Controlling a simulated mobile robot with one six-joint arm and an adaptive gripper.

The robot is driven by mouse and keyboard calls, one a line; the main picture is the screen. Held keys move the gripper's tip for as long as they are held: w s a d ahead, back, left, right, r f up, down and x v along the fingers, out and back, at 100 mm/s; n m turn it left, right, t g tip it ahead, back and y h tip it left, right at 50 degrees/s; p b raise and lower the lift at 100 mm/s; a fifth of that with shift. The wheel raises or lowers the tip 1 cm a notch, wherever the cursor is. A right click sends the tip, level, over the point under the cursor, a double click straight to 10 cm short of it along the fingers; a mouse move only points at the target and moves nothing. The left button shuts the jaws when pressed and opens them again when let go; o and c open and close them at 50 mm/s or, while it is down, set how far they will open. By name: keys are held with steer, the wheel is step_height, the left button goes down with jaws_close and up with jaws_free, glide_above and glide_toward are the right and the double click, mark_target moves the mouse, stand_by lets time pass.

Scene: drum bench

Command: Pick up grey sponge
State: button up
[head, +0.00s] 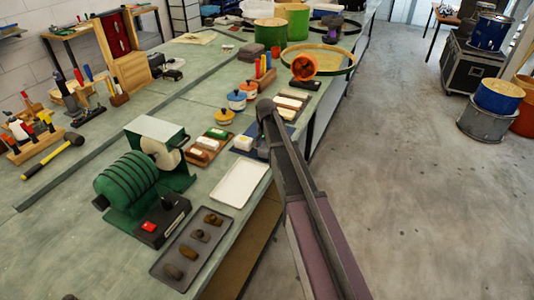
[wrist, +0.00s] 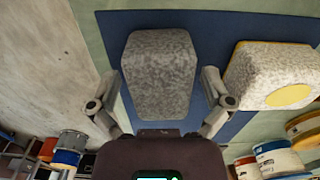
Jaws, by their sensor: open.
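The grey sponge (wrist: 160,72), a speckled block with rounded edges, lies on a blue mat (wrist: 215,30) in the wrist view. My gripper (wrist: 161,82) is open, with one finger on each side of the sponge and small gaps visible between. Its fingers reach partway along the sponge's sides. I cannot tell how far above the mat they are. In the head view my arm hides the grey sponge and the fingertips; only part of the blue mat (head: 238,154) shows beside it.
A pale speckled sponge with a yellow base (wrist: 270,75) lies close to the right finger; it also shows in the head view (head: 243,142). A white tray (head: 240,183), a dark tray of brown pieces (head: 173,256) and a green grinder (head: 130,185) stand nearby on the bench.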

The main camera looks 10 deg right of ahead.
stand_by(0.6)
steer(key=c, duration=0.8)
